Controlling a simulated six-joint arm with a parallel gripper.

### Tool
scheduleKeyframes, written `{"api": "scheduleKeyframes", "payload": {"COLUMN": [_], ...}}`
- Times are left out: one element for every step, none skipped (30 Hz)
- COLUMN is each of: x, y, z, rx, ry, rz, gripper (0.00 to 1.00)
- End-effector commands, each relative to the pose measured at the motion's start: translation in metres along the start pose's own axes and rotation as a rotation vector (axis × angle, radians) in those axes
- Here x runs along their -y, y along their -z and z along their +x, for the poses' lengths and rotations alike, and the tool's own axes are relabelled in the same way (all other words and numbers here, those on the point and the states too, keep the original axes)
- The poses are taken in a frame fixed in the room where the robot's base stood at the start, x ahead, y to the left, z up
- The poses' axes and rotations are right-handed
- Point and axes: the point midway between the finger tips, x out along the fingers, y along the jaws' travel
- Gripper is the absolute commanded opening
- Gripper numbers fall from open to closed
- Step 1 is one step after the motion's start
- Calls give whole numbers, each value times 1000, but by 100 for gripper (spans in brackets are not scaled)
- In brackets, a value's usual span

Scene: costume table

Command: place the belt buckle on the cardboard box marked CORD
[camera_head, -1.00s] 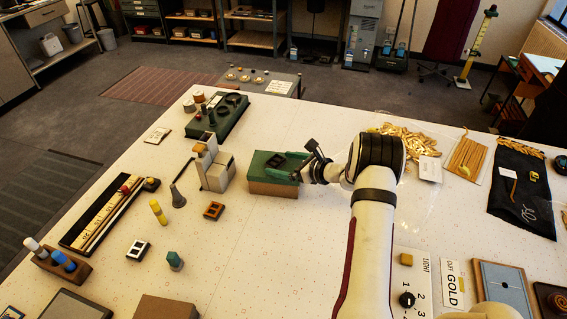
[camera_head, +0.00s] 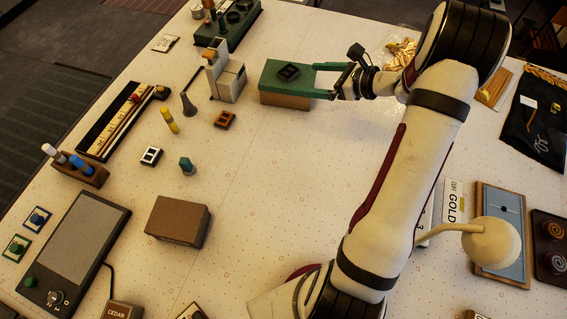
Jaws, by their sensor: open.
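A dark rectangular buckle (camera_head: 289,71) lies flat on the green top of a cardboard-brown box (camera_head: 285,99). No CORD marking can be read on this box. My gripper (camera_head: 314,80) is open at the right end of the box, its green fingers pointing left. The buckle lies left of the fingertips, apart from them, and nothing shows between the fingers. An orange-brown buckle (camera_head: 225,119) and a white-framed buckle (camera_head: 151,156) lie on the table to the left.
A plain brown box (camera_head: 178,220) stands nearer the front, with no marking visible. A grey block-shaped holder (camera_head: 229,82) stands just left of the green-topped box. A grey tablet (camera_head: 74,252) lies at front left. The table's middle is clear.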

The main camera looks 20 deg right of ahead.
Motion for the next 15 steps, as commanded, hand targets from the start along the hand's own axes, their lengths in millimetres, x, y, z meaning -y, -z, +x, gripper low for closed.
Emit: {"api": "scheduleKeyframes", "payload": {"x": [-42,-77,-130,-171,-212,-259,-288,-310,-332,-343,-351,-356,-359,-360,-360], "y": [-36,-55,-78,-89,-96,-97,-93,-87,-76,-67,-58,-48,-42,-38,-33], "z": [9,11,9,2,-10,-30,-48,-65,-88,-103,-116,-130,-138,-144,-150], "rx": [-29,-56,-95,-127,-159,-201,-232,-260,-296,-321,-344,-369,-385,-398,-412], "ry": [-119,-212,-350,-457,-563,-694,-783,-861,-948,-1003,-1047,-1094,-1120,-1139,-1158], "rz": [-135,-239,-398,-530,-667,-851,-981,-1106,-1256,-1359,-1449,-1549,-1609,-1658,-1702], "gripper": [99,99,99,99,99,99,99,99,99,99,99,99,99,99,99]}}
